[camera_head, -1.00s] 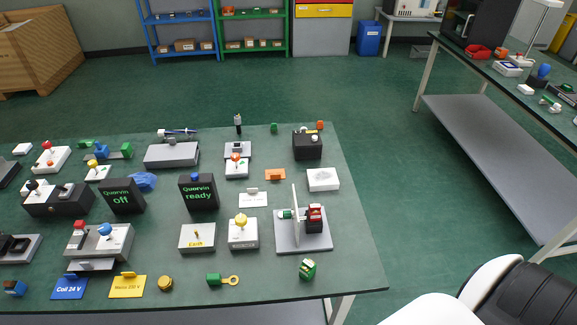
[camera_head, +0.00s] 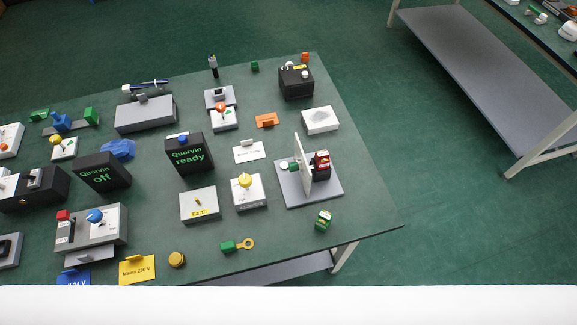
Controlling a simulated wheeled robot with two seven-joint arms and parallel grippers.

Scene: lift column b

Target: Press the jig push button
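A jig-like fixture stands near the right end of the table, with a grey base plate (camera_head: 322,196) and a thin upright white panel (camera_head: 302,163). A small green and white round part (camera_head: 288,166) sits at the panel's left side, and may be the push button; I cannot tell for sure. A black block with a red top (camera_head: 321,161) stands on the plate right of the panel. Neither of my grippers is in view, and nothing touches the fixture.
The dark green table (camera_head: 350,215) is crowded with boxes left of the fixture. A white box with a yellow knob (camera_head: 249,191) stands just left of it. A green terminal block (camera_head: 323,221) lies in front, a white box (camera_head: 320,120) behind. The table's right edge is clear.

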